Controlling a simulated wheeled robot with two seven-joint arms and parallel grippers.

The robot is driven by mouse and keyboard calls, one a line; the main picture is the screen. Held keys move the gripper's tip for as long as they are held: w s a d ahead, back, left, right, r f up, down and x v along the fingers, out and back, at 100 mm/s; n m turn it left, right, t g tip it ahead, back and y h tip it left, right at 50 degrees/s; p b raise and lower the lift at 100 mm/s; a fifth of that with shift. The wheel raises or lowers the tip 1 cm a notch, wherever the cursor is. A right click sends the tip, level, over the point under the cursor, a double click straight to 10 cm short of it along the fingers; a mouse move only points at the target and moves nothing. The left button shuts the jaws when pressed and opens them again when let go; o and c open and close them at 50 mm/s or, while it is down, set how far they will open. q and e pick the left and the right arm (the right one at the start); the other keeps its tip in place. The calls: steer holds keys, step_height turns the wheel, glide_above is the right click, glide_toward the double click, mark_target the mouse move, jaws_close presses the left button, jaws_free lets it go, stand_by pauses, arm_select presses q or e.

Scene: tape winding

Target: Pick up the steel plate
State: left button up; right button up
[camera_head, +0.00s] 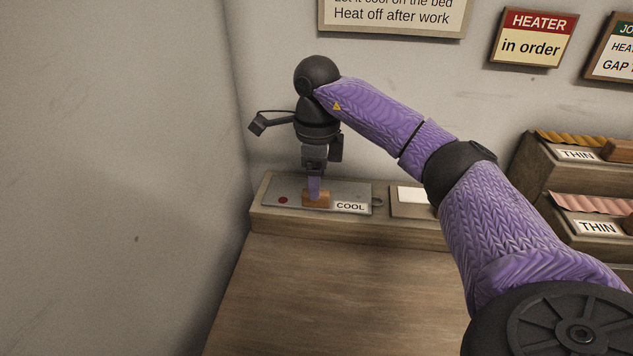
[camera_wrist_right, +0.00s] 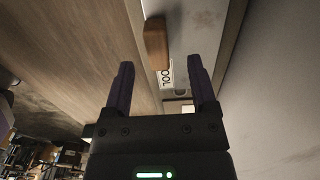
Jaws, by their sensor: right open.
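A flat grey metal plate (camera_head: 345,192) lies on the wooden ledge at the back left, with a red dot and a COOL label. A brown block (camera_head: 316,198) sits at its front edge; I cannot tell whether it is the plate's handle. My right gripper (camera_head: 314,191) points down just over the block, and its fingers partly cover it. In the right wrist view the purple fingers stand apart with nothing between them. The block (camera_wrist_right: 156,42) shows beyond their tips, beside the COOL label (camera_wrist_right: 166,72). My left gripper is not in view.
A wall stands close on the left of the ledge (camera_head: 300,230). A pale card on a small board (camera_head: 411,195) lies right of the plate. THIN-labelled shelves (camera_head: 575,180) holding wavy strips stand at the right. The table top (camera_head: 320,290) in front is clear.

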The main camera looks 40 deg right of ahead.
step_height(320, 180, down, 3)
steer(key=shift+s+a+b, duration=0.1)
steer(key=shift+b, duration=0.25)
jaws_close()
stand_by(0.6)
stand_by(0.3)
steer(key=shift+r, duration=0.1)
